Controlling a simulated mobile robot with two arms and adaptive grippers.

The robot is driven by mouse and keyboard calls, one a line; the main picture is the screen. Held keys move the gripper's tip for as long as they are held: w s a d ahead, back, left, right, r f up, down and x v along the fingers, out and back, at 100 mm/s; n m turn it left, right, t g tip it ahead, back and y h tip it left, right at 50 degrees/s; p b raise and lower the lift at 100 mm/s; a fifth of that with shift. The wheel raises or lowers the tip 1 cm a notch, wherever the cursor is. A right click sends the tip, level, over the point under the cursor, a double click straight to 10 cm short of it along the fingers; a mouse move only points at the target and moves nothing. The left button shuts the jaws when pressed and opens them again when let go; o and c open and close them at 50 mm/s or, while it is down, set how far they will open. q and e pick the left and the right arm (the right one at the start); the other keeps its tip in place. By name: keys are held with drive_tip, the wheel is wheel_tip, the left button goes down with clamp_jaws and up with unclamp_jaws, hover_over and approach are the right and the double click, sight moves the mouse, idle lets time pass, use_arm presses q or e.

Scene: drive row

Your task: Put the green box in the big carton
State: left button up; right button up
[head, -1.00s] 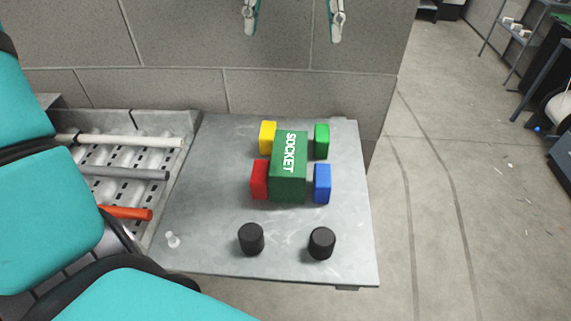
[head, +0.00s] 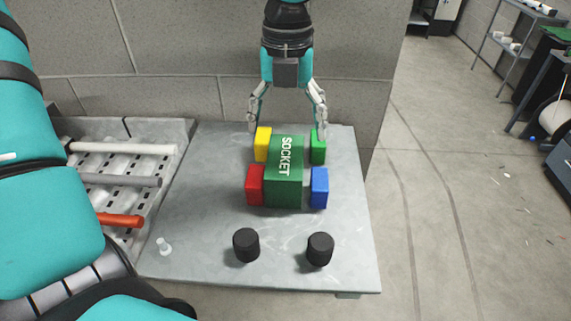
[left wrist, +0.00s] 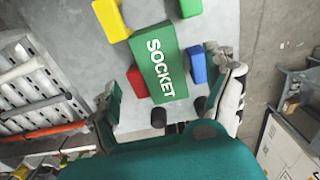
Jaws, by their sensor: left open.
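A large green box (head: 284,186) marked SOCKET lies on the grey table; it also fills the middle of the left wrist view (left wrist: 160,70). My left gripper (head: 287,131) is open and empty, pointing down at the far end of the box. In the head view its fingertips appear on either side, by the yellow block and small green block; their height above the table is hard to tell. In the left wrist view the fingers (left wrist: 172,90) are spread wide. No big carton is in view. My right gripper is not in view.
Yellow (head: 262,143), red (head: 255,186), blue (head: 319,188) and small green (head: 318,147) blocks stand close around the box. Two black cylinders (head: 246,245) (head: 320,249) stand in front. A rack with rods (head: 125,180) is at left. A grey wall (head: 160,60) rises behind.

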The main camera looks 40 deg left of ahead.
sight(285, 150)
use_arm(q)
drive_tip(key=shift+f, duration=0.55)
drive_tip(key=shift+f+p, duration=0.35)
drive_tip(key=shift+p, duration=0.1)
wheel_tip(285, 150, down, 4)
drive_tip(key=shift+s+r+p, duration=0.1)
drive_tip(key=shift+r+p, duration=0.1)
drive_tip(key=shift+p, duration=0.6)
drive_tip(key=shift+f, duration=0.45)
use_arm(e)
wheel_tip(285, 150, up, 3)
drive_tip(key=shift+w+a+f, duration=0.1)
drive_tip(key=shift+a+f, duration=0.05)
use_arm(q)
drive_tip(key=shift+c, duration=0.3)
drive_tip(key=shift+c, duration=1.1)
drive_tip(key=c, duration=1.1)
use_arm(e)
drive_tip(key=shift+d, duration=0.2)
